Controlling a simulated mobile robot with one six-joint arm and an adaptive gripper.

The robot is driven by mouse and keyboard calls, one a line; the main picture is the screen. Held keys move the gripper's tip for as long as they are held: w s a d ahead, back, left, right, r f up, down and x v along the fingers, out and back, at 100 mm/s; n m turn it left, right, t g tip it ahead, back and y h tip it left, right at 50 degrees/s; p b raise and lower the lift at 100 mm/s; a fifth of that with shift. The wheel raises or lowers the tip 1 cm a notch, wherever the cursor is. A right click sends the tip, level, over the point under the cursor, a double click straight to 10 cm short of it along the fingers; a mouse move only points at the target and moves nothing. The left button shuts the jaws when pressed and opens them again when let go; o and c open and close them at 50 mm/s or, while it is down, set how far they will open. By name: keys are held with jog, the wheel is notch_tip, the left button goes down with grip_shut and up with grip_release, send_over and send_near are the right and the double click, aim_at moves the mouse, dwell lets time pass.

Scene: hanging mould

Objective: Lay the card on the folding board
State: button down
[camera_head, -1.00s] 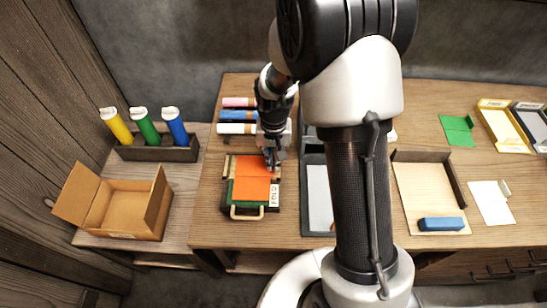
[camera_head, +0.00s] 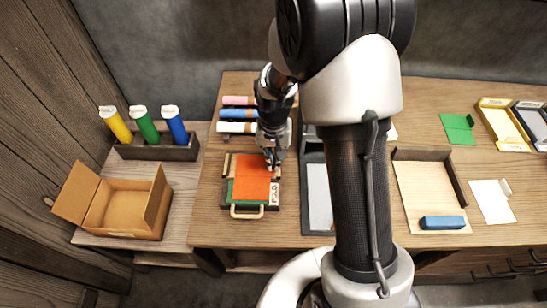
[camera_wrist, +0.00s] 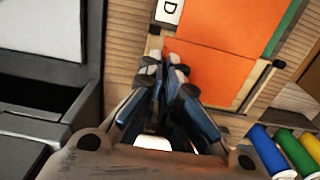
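The orange card (camera_head: 252,183) lies over the green folding board (camera_head: 231,190), which has a white "FOLD" label and a tan handle at its front. A crease line crosses the card. In the wrist view the card (camera_wrist: 225,40) appears as two orange panels, with a green strip of the board at the right. My gripper (camera_head: 272,165) is at the card's back right corner. In the wrist view its fingertips (camera_wrist: 164,66) are slightly apart, with orange showing in the narrow gap. The contact between the fingertips and the card is hidden.
Pink, blue and white rolls (camera_head: 238,114) lie behind the board. A dark tray (camera_head: 308,205) is close on its right. An open cardboard box (camera_head: 125,205) and a rack of coloured tubes (camera_head: 160,150) stand left. A wooden tray (camera_head: 428,185) holds a blue block.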

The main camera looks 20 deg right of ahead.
jog(key=c, duration=1.7)
grip_release()
notch_tip(320, 180, up, 12)
jog(key=s+r+n+t, duration=0.1)
jog(key=s+r, duration=0.3)
jog(key=s, duration=0.3)
jog(key=s+r+n+t, duration=0.1)
jog(key=s+r+t, duration=0.1)
jog(key=s+r, duration=0.2)
jog(key=s+r+n+t, duration=0.1)
jog(key=s+r, duration=0.3)
jog(key=s, duration=0.6)
jog(key=shift+s+r+n+t, duration=0.2)
jog(key=shift+r+n+t, duration=0.1)
